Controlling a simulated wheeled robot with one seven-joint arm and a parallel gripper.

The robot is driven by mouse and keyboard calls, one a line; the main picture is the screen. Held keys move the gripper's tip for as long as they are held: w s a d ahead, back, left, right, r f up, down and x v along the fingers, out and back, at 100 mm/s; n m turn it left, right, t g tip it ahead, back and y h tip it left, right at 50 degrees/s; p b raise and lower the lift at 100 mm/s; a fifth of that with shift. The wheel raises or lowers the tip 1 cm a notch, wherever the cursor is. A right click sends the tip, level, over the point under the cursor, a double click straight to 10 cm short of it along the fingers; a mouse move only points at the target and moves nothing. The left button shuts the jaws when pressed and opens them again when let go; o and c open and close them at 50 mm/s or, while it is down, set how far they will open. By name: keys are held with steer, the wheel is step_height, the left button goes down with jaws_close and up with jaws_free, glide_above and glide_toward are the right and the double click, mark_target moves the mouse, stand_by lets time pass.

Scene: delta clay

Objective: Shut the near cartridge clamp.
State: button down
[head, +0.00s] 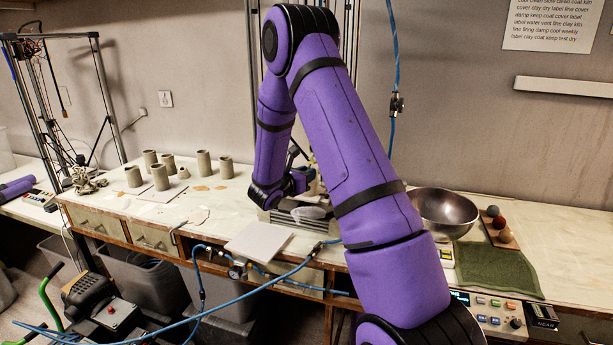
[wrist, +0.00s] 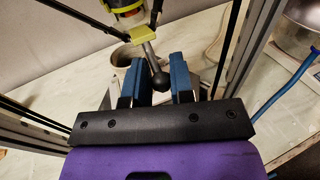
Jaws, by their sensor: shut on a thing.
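The near cartridge clamp (wrist: 128,12) shows at the top of the wrist view, with a yellow-green part below a pale and orange body. Its grey metal lever (wrist: 148,52) slants down to a black ball knob (wrist: 158,82). My gripper (wrist: 164,70) has two blue fingers, one on each side of the knob, and is shut on the lever's knob end. The clamp cannot be made out clearly there.
Black printer rods flank my gripper. A pale board (head: 258,242) lies at the bench front. Several clay cylinders (head: 203,163) stand to the left. A metal bowl (head: 443,209), a green cloth (head: 495,267) and a wooden board with balls (head: 500,238) are to the right.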

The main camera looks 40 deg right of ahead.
step_height(320, 180, up, 3)
steer(key=y, duration=0.3)
steer(key=shift+d+r+n+g, duration=0.1)
steer(key=shift+d+n+g, duration=0.05)
steer(key=shift+n+g, duration=0.25)
steer(key=y, duration=0.1)
steer(key=r, duration=0.1)
steer(key=y, duration=0.1)
steer(key=shift+w+d+r+n+g+y, duration=0.25)
steer(key=shift+d+r+n+g+y, duration=0.05)
steer(key=shift+d+r+g, duration=0.1)
steer(key=shift+w+d+r+n+g+y, duration=0.15)
steer(key=shift+d+r+g+y, duration=0.1)
steer(key=shift+r+y, duration=0.25)
steer(key=shift+w+d+r+n+g+y, duration=0.15)
steer(key=shift+d+r+g+y, duration=0.15)
steer(key=shift+y, duration=0.4)
steer(key=shift+w+d+r, duration=0.4)
steer(key=shift+d+r, duration=0.3)
steer(key=shift+r, duration=0.1)
steer(key=shift+w+d+r, duration=0.25)
steer(key=shift+d, duration=0.25)
steer(key=shift+w+d+r, duration=0.2)
steer(key=shift+d, duration=0.25)
steer(key=c, duration=1)
jaws_free()
steer(key=shift+d+f, duration=0.1)
